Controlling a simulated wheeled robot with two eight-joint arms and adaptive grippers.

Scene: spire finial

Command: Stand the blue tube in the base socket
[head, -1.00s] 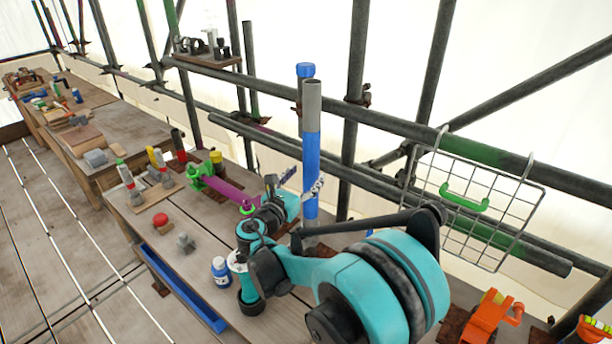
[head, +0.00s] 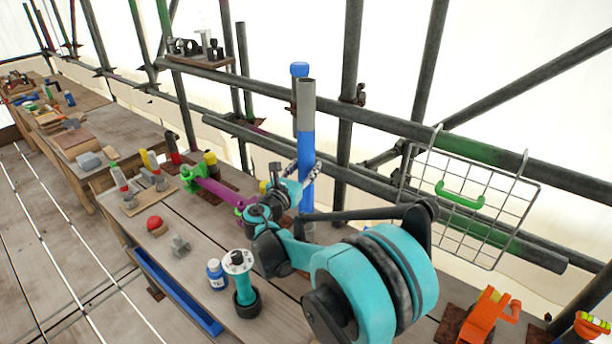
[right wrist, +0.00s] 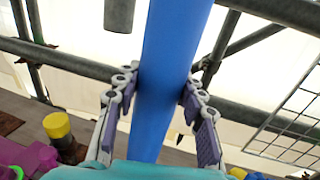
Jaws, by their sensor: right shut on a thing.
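The blue tube (head: 307,146), blue with a grey upper end, stands about upright near the back edge of the bench. My right gripper (head: 303,172) is around the tube's blue part. In the right wrist view the jaws (right wrist: 158,88) are shut on the tube (right wrist: 168,60), one padded finger on each side. A grey part shows below the blue at the tube's foot, partly behind my right arm. I cannot make out the base socket or whether the tube sits in it. My left gripper is not in view.
Scaffold poles (head: 350,110) and a wire basket (head: 465,205) stand behind the bench. A purple and green piece (head: 215,190) lies left of the tube. A teal cylinder (head: 241,280) and a small blue bottle (head: 217,274) stand in front. An orange piece (head: 487,316) is at right.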

